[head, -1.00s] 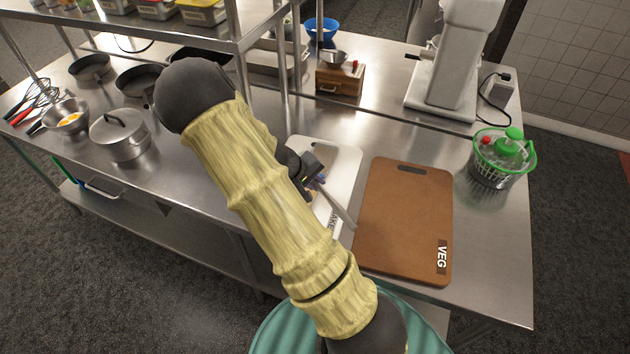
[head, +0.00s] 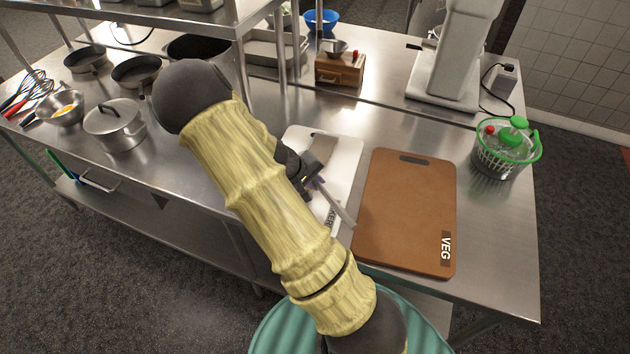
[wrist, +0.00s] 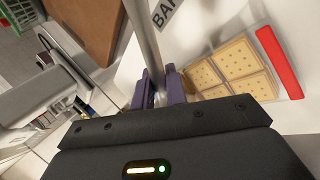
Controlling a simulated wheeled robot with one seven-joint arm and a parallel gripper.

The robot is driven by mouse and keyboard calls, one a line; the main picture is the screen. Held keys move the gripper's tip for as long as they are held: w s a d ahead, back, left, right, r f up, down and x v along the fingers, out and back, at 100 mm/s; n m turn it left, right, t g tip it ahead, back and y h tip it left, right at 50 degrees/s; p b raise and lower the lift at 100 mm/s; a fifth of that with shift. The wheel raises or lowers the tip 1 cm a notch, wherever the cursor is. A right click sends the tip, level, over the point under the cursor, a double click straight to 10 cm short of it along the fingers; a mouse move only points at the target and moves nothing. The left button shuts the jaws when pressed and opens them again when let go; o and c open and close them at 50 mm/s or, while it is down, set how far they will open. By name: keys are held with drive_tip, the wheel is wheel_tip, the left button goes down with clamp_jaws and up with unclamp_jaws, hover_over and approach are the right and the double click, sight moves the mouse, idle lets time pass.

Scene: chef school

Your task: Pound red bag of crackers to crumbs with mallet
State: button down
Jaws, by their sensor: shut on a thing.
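My gripper (wrist: 160,85) has its purple fingers closed around a grey metal rod (wrist: 143,35), which looks like the mallet's handle. In the head view my gripper (head: 317,183) is over the white board (head: 347,160), and the rod (head: 341,210) slants down to the right. I cannot make out the mallet's head. The bag of crackers (wrist: 232,68), with square crackers and a red strip (wrist: 278,60), lies flat on the white board to the right of the fingers in the wrist view. The crackers look whole. My arm hides the bag in the head view.
A brown board marked VEG (head: 408,212) lies right of the white board. A green salad spinner (head: 507,148) stands at the counter's right end. A mixer (head: 446,60) and a wooden box (head: 340,70) stand behind. A pot (head: 115,125) and pans are on the left.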

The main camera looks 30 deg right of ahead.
drive_tip(key=shift+f+b, duration=0.35)
drive_tip(key=shift+f, duration=0.4)
wheel_tip(320, 180, up, 7)
drive_tip(key=p, duration=0.5)
drive_tip(key=shift+f, duration=0.15)
